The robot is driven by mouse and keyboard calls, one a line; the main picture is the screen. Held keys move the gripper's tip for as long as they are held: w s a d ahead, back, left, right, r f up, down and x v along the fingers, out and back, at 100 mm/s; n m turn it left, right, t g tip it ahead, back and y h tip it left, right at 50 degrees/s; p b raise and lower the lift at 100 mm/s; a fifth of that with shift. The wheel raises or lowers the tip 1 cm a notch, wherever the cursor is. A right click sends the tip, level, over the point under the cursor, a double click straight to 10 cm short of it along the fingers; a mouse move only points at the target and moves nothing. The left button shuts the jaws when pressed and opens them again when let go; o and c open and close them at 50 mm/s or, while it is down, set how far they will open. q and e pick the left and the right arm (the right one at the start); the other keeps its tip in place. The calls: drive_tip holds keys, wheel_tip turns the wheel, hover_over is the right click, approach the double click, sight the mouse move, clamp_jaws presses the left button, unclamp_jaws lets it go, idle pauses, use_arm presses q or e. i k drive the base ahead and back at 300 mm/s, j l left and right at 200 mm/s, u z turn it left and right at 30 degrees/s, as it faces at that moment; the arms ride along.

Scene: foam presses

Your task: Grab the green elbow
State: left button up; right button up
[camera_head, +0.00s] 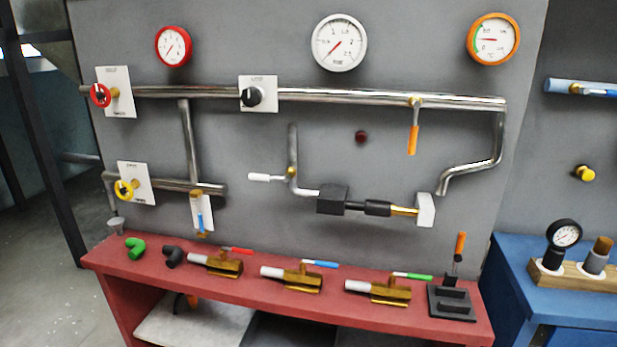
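The green elbow (135,248) lies at the left end of the red bench top (330,305). It is a short curved pipe piece, and it sits apart from the dark grey elbow (173,256) to its right. Neither of my grippers shows in the head view.
Brass valves with red, blue and green handles (291,278) lie along the bench to the right. A grey panel (250,145) with pipes and gauges rises behind. A blue bench (560,305) stands at right.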

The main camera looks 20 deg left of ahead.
sight(138, 246)
drive_tip(key=u, duration=1.75)
drive_tip(key=i+j+z, duration=0.15)
drive_tip(key=z, duration=0.35)
drive_tip(key=i+j+z, duration=0.1)
drive_tip(key=j+z, duration=0.15)
drive_tip(key=z, duration=0.2)
drive_tip(key=i+j+z, duration=0.2)
drive_tip(key=j, duration=0.3)
drive_tip(key=j+z, duration=0.2)
drive_tip(key=j, duration=0.3)
